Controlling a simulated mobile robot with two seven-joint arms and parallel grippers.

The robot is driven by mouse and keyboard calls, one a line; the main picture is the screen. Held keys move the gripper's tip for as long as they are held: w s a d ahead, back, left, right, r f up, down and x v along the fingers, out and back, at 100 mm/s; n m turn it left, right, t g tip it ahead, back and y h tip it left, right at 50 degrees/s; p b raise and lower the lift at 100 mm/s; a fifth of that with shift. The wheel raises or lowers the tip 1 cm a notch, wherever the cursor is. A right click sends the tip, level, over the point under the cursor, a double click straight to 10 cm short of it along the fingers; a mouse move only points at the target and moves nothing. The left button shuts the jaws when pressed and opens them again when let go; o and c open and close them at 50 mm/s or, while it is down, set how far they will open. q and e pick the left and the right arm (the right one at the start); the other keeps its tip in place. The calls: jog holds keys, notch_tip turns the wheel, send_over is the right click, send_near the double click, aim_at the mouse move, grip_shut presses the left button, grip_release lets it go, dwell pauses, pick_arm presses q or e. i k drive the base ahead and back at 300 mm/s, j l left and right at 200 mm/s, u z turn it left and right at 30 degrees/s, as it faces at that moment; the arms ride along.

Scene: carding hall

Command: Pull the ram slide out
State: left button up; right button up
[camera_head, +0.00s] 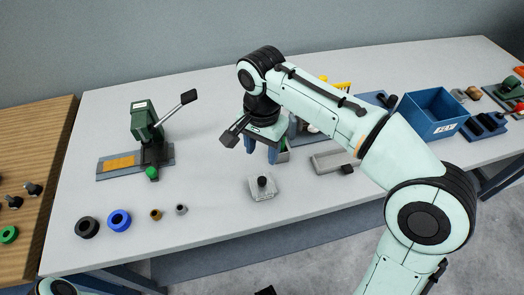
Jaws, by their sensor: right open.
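My right gripper (261,152) points down over the middle of the table, its two blue-grey fingers apart. It is in front of a small device with a dark lever (234,131) and a grey-and-green body (284,152), which it mostly hides. I cannot tell which part is the ram slide, or whether the fingers touch it. A green press (145,122) with a raised black-ended lever stands at the left on a grey base with a yellow plate. My left gripper is not in view; only a bit of that arm shows at the bottom left.
Black, blue and small rings lie at the front left. A grey tray (331,160) and a blue bin (434,113) are to the right.

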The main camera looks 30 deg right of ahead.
aim_at(152, 157)
jog(key=k, duration=1)
